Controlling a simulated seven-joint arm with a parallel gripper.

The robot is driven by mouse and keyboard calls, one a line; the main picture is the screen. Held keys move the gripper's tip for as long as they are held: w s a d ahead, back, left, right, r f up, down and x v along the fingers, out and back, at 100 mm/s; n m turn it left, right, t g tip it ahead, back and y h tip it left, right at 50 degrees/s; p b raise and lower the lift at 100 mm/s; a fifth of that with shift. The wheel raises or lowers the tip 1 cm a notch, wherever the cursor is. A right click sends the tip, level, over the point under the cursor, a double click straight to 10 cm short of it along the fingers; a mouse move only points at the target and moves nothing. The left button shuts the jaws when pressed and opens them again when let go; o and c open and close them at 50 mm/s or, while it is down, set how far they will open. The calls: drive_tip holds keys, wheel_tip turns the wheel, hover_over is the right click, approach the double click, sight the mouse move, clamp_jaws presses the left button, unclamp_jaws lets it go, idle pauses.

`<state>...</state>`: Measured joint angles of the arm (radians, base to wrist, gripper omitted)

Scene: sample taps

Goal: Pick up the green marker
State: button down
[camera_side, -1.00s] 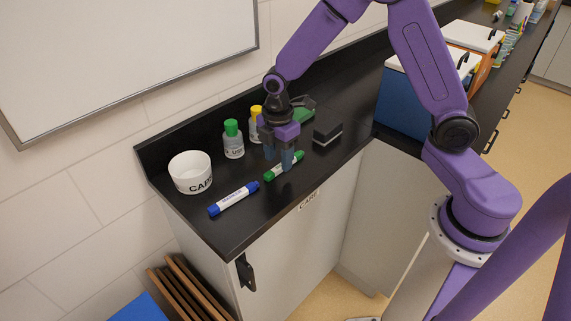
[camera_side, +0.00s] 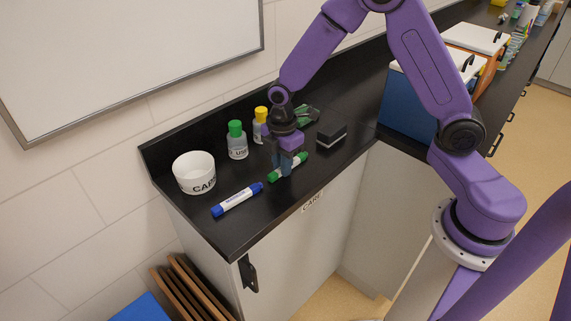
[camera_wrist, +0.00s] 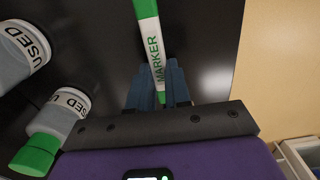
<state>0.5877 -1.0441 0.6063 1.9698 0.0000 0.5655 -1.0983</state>
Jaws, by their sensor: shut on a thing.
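The green marker (camera_side: 299,160) lies on the black counter (camera_side: 262,220), with a green cap and a white label. My gripper (camera_side: 284,168) is low over the counter with its fingers around the marker. In the wrist view the fingers (camera_wrist: 160,90) are shut on the lower end of the marker (camera_wrist: 149,42), one on each side. The label reads "MARKER" there. Part of the marker is hidden behind the fingers in the side view. Whether it touches the counter is hard to tell.
A blue marker (camera_side: 237,200) and a white cup (camera_side: 194,173) are at the left. A green-capped bottle (camera_side: 237,141) and a yellow-capped bottle (camera_side: 260,125) stand behind my gripper. A black eraser-like block (camera_side: 331,134) is to the right. The counter's front is clear.

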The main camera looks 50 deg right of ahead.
drive_tip(key=shift+r, duration=0.15)
drive_tip(key=shift+r, duration=0.25)
wheel_tip(320, 180, up, 2)
drive_tip(key=shift+r, duration=0.1)
drive_tip(key=s+d+r, duration=0.2)
drive_tip(key=s+r, duration=0.8)
drive_tip(key=s, duration=0.3)
drive_tip(key=shift+s+d, duration=0.3)
drive_tip(key=shift+s, duration=0.05)
drive_tip(key=w+a+r+n+t+y, duration=0.25)
drive_tip(key=w+r+n, duration=0.6)
drive_tip(key=r, duration=0.65)
drive_tip(key=w+a+r+n+t+y, duration=0.2)
drive_tip(key=w+a+r+n+t, duration=0.25)
drive_tip(key=w+r, duration=0.8)
drive_tip(key=shift+g, duration=0.4)
drive_tip(key=shift+w+d+r, duration=0.15)
drive_tip(key=shift+w+r, duration=0.1)
drive_tip(key=shift+w, duration=0.4)
drive_tip(key=shift+w+d+r, duration=0.1)
drive_tip(key=shift+w+r, duration=0.1)
drive_tip(key=shift+w, duration=0.4)
drive_tip(key=shift+w+d+r, duration=0.15)
drive_tip(key=shift+w+r, duration=0.1)
drive_tip(key=shift+w, duration=0.4)
